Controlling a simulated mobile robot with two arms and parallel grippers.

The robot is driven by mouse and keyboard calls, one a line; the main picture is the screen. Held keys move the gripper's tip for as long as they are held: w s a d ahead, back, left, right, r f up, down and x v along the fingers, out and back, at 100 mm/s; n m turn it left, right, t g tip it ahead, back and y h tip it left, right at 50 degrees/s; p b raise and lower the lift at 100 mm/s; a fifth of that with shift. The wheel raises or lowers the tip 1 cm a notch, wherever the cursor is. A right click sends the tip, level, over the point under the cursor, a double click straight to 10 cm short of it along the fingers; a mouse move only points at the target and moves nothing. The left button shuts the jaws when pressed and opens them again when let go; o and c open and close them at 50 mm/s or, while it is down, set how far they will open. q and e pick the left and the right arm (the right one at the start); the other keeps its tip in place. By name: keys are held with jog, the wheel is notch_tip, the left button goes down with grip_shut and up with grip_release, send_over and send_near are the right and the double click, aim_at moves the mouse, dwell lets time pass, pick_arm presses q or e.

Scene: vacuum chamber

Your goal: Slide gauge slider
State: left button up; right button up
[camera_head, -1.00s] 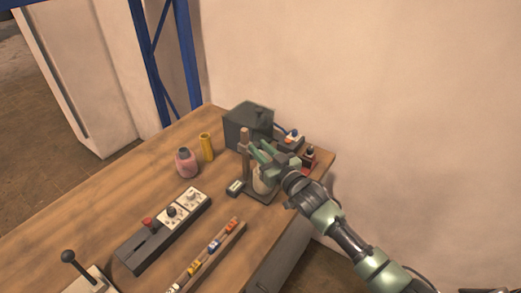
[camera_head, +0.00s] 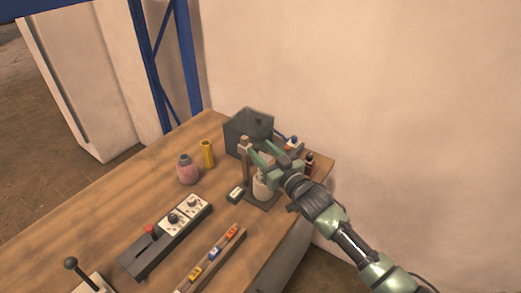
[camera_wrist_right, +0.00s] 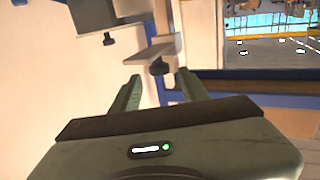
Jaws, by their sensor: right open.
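A small stand with a brown upright post (camera_head: 245,163) and a dark base (camera_head: 251,200) is at the far right part of the bench. My right gripper (camera_head: 258,154) is open beside the upper part of this post, its green fingers pointing left toward it. In the right wrist view, a grey metal bracket with a dark knob (camera_wrist_right: 160,67) shows just beyond and between the open fingertips (camera_wrist_right: 159,82). I cannot tell for sure that this bracket is the gauge slider. A pale cylinder (camera_head: 262,187) stands on the base, partly hidden by my gripper. My left gripper is not in view.
A dark grey box (camera_head: 240,137) stands behind the post. A pink bottle (camera_head: 188,172) and yellow cylinder (camera_head: 207,154) are left of it. A switch panel (camera_head: 150,257) and a wooden rack (camera_head: 218,260) lie nearer. The wall is close behind.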

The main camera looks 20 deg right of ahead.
jog(key=b+v, duration=0.1)
jog(key=v, duration=0.5)
jog(key=shift+s, duration=0.4)
jog(key=shift+d, duration=0.15)
